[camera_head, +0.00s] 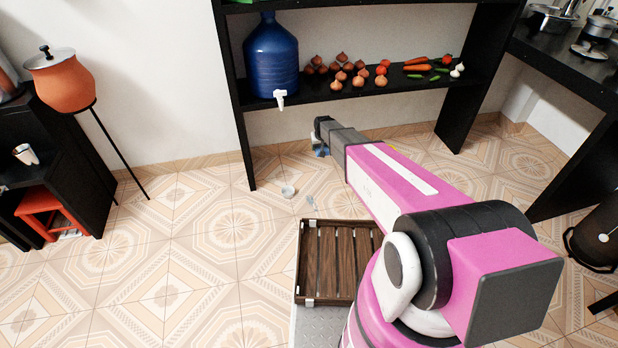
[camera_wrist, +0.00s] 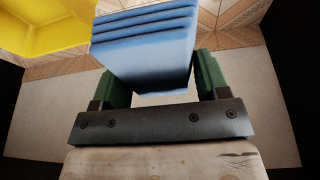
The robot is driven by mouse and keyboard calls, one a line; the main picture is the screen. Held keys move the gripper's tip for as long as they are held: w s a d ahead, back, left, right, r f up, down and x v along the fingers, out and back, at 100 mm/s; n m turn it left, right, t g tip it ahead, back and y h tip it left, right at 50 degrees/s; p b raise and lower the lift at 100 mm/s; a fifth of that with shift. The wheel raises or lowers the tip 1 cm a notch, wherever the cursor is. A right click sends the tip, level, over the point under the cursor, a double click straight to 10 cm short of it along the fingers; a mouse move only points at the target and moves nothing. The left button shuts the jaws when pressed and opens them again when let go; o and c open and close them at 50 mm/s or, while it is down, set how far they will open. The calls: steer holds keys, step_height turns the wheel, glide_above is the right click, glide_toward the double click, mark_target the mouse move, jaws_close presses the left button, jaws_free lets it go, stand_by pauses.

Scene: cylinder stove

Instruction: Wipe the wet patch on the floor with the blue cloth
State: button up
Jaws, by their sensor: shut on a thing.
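The blue cloth (camera_wrist: 145,45) is folded in layers and sits between the two green fingers of my gripper (camera_wrist: 162,82) in the wrist view. My gripper is shut on it. In the head view my gripper (camera_head: 321,146) is at the far end of my pink arm, in front of the black shelf, with a bit of blue showing at it. A small pale bluish mark (camera_head: 312,202) lies on the tiled floor, near a small whitish cup or bowl (camera_head: 288,191). I cannot tell whether this mark is the wet patch.
A yellow object (camera_wrist: 40,25) fills the upper left of the wrist view. A slatted wooden crate (camera_head: 318,262) stands by my arm. The black shelf (camera_head: 360,101) holds a blue water jug (camera_head: 271,58) and vegetables. Open floor lies left, towards the clay pot (camera_head: 62,82).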

steer(key=shift+n, duration=0.4)
steer(key=shift+s+a+f, duration=0.1)
steer(key=shift+a+f, duration=0.85)
steer(key=shift+f, duration=3.5)
steer(key=shift+w+a+f, duration=0.1)
steer(key=shift+a+f, duration=0.85)
steer(key=shift+f, duration=3.5)
steer(key=shift+s+a+f, duration=0.1)
steer(key=shift+a+f, duration=0.85)
steer(key=shift+f, duration=3.5)
